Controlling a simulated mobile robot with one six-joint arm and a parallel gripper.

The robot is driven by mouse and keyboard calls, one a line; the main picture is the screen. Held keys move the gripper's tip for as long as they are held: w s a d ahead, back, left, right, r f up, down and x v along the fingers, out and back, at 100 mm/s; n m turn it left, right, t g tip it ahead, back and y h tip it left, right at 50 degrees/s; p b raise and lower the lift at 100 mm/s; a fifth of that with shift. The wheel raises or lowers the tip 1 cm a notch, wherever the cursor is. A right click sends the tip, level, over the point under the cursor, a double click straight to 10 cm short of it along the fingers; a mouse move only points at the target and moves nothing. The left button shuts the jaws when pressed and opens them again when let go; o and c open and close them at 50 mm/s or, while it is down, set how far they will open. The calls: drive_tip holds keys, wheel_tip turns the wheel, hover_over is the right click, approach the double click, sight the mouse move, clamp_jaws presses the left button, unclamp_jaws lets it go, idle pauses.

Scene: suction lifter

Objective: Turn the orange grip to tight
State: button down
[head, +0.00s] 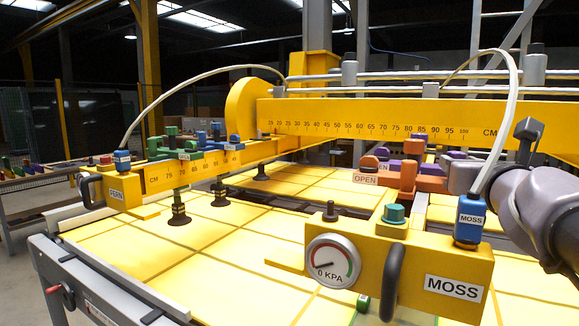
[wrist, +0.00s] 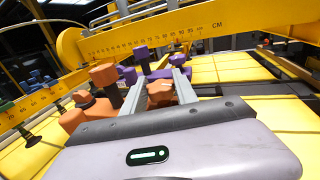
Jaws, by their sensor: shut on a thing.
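The orange grip (wrist: 160,92) is between the two grey fingers of my gripper (wrist: 160,86) in the wrist view, and the fingers are shut on it. In the head view my gripper (head: 450,176) reaches in from the right to the orange grip (head: 430,184), partly covering it. The grip sits among blocky orange parts on the yellow beam assembly. An orange part to its left carries an OPEN label (head: 365,179). No tight marking is readable in either view.
Purple parts (head: 411,147) stand just behind the orange ones. In front is a yellow MOSS beam end (head: 455,287) with a pressure gauge (head: 331,262), a black handle (head: 392,283), a teal knob (head: 394,214) and a blue hose fitting (head: 469,222). A scaled yellow beam (head: 350,117) spans behind.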

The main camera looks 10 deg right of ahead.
idle(0.5)
drive_tip(key=c, duration=1)
unclamp_jaws()
drive_tip(key=shift+o, duration=0.2)
